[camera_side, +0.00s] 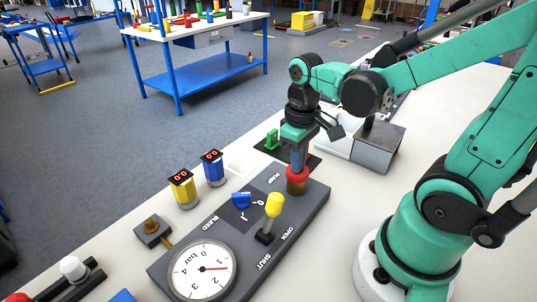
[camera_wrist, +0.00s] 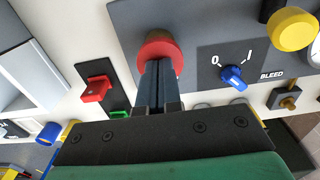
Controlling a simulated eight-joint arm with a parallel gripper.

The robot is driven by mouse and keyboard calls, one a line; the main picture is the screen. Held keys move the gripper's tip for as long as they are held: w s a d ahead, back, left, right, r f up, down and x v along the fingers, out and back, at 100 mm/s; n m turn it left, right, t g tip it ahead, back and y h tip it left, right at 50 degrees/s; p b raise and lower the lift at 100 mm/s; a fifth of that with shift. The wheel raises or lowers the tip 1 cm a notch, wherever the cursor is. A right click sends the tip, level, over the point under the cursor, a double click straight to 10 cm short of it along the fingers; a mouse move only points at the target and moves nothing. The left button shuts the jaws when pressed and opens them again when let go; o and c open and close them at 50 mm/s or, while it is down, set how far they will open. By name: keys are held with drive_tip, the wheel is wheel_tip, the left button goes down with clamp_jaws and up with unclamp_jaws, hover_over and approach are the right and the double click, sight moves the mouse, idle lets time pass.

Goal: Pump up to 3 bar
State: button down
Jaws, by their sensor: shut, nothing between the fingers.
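The dark grey panel (camera_side: 318,205) carries a round white gauge (camera_side: 190,282) marked in bar. Its red needle points right, near the 1; the exact reading is too small to tell. The red-topped pump plunger (camera_side: 297,187) stands at the panel's far end by the PUMP label. My gripper (camera_side: 297,166) is shut and empty, pointing down with its fingertips at the red top. In the wrist view the shut fingers (camera_wrist: 160,75) overlap the red cap (camera_wrist: 148,50); firm contact cannot be told. A blue knob (camera_side: 241,199) and a yellow-handled lever (camera_side: 274,205) by OPEN and SHUT stand nearby.
Yellow (camera_side: 184,189) and blue (camera_side: 212,168) cylinders with red digits stand left of the panel. A brass-knobbed block (camera_side: 153,231) stands beside the panel's left edge. A green switch (camera_side: 272,139) and grey box (camera_side: 378,146) lie behind my gripper. Pale table shows between them.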

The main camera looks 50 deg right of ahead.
drive_tip(key=shift+r, duration=2.35)
drive_tip(key=shift+f, duration=0.15)
idle(0.4)
idle(0.5)
idle(1.7)
drive_tip(key=shift+w+f, duration=0.1)
drive_tip(key=shift+f, duration=0.4)
idle(1.0)
drive_tip(key=shift+r, duration=0.6)
wheel_tip(320, 180, up, 6)
idle(0.7)
